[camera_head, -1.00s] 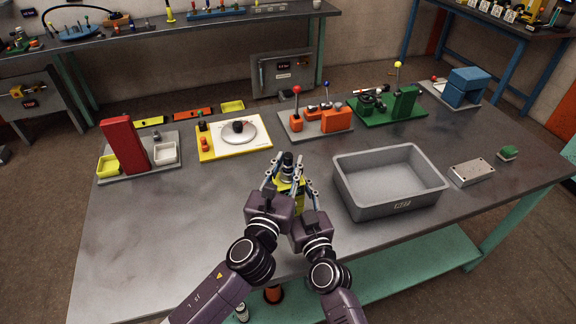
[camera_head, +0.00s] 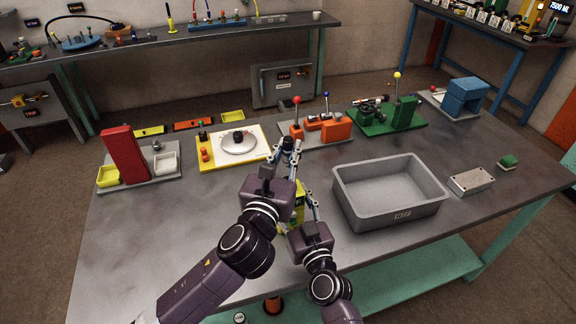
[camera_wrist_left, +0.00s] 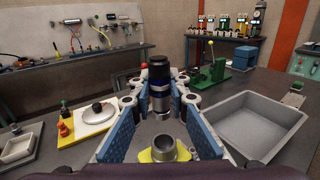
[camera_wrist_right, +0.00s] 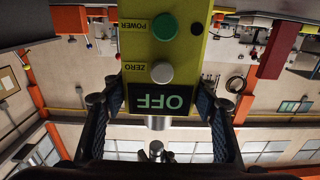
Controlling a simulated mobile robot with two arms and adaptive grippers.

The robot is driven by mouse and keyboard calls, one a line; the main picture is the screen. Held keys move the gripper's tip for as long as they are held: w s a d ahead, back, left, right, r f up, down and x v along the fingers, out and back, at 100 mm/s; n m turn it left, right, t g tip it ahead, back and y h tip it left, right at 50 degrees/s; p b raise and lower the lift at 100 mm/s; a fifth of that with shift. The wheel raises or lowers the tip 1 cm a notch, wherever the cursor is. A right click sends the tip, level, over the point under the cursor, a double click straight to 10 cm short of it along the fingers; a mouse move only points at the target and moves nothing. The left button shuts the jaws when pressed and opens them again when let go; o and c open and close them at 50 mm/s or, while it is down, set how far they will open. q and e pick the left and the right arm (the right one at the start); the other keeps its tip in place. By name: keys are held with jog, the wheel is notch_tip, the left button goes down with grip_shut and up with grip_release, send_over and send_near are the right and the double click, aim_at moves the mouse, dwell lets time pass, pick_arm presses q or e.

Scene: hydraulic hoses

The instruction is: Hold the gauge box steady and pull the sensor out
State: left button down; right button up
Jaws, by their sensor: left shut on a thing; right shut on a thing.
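The yellow gauge box (camera_head: 298,214) is between the fingers of my right gripper (camera_head: 306,192), above the table. The right wrist view shows its face (camera_wrist_right: 176,60), with a green POWER button, a grey ZERO button and a display reading OFF. My left gripper (camera_wrist_left: 160,92) is shut on the sensor (camera_wrist_left: 159,84), a black and silver cylinder held upright. In the left wrist view the sensor is apart from the box's open round metal socket (camera_wrist_left: 164,147). The sensor's top (camera_head: 288,144) also shows in the head view. My left gripper hides part of the box there.
A grey bin (camera_head: 354,205) stands to the right of the grippers. A white and yellow board with a round dish (camera_head: 238,143), a red and orange fixture (camera_head: 337,132) and a green fixture (camera_head: 404,113) line the far side. The table's left front is clear.

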pick_arm(q)
jog(key=shift+r, duration=1.1)
pick_arm(e)
jog(key=o, duration=1.5)
jog(key=v, duration=1.2)
